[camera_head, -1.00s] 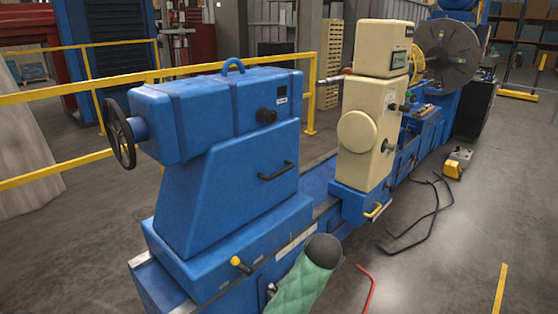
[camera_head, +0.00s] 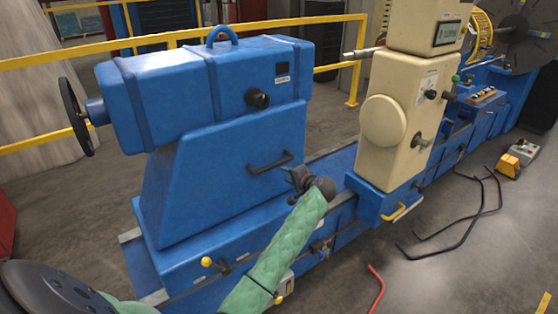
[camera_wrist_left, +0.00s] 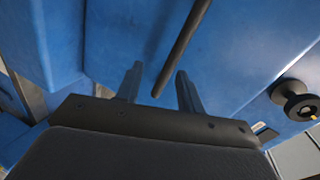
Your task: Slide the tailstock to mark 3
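The blue tailstock (camera_head: 215,185) stands on the machine bed at the left, with a black handwheel (camera_head: 76,117) on its left end. A black bar handle (camera_head: 270,164) is on its near face. My left gripper (camera_head: 298,178), at the end of a green-sleeved arm, is beside the right end of this handle. In the left wrist view my left gripper (camera_wrist_left: 159,78) has its two fingers apart, and the handle (camera_wrist_left: 184,45) lies between them in the picture. I cannot tell how deep it sits there. No mark numbers are readable. My right gripper is not in view.
A cream housing (camera_head: 395,130) stands on the blue bed right of the tailstock. A lever with a yellow knob (camera_head: 207,262) is at the tailstock base. A yellow rail (camera_head: 350,58) runs behind. Black bars (camera_head: 440,245) and a red bar (camera_head: 376,290) lie on the floor.

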